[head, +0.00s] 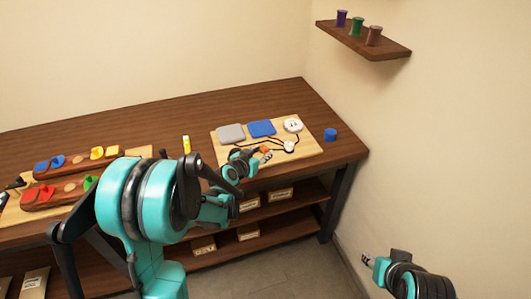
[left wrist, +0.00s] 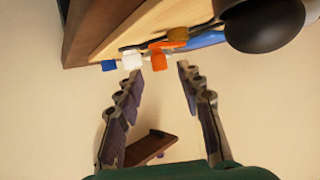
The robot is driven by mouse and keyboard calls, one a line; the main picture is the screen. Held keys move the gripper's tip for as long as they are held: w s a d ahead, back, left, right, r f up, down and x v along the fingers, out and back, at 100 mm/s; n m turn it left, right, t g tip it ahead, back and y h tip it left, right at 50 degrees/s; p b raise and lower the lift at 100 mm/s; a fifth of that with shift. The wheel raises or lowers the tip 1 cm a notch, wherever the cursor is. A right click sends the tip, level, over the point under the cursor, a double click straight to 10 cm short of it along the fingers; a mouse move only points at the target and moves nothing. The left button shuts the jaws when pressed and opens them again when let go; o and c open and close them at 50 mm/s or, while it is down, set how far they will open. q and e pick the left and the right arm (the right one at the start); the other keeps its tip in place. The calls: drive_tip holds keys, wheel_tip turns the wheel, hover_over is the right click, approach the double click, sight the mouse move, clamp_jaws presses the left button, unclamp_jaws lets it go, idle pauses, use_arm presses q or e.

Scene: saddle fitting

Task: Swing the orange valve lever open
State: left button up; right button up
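The orange valve lever (head: 265,149) shows as a small orange spot near the front of the light board. It shows larger in the left wrist view (left wrist: 166,47), beside a white block (left wrist: 132,60) and a blue block (left wrist: 109,65). My left gripper (head: 264,157) is at the lever in the head view. In the left wrist view its two fingers (left wrist: 160,70) are spread, with the lever just beyond and between the tips. I see no clear contact. My right gripper (head: 368,259) is at the lower right, away from the table; its finger opening is too small to judge.
The light board (head: 312,152) carries a grey pad (head: 231,133), a blue pad (head: 262,128), a white round part (head: 292,125) and dark cable. A blue cylinder (head: 330,134) stands right of it. A wall shelf (head: 365,45) holds three spools.

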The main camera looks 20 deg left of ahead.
sight(266, 149)
use_arm(q)
drive_tip(key=b+x, duration=0.1)
drive_tip(key=x, duration=0.3)
drive_tip(key=shift+w+f, duration=0.15)
drive_tip(key=shift+w, duration=0.1)
clamp_jaws()
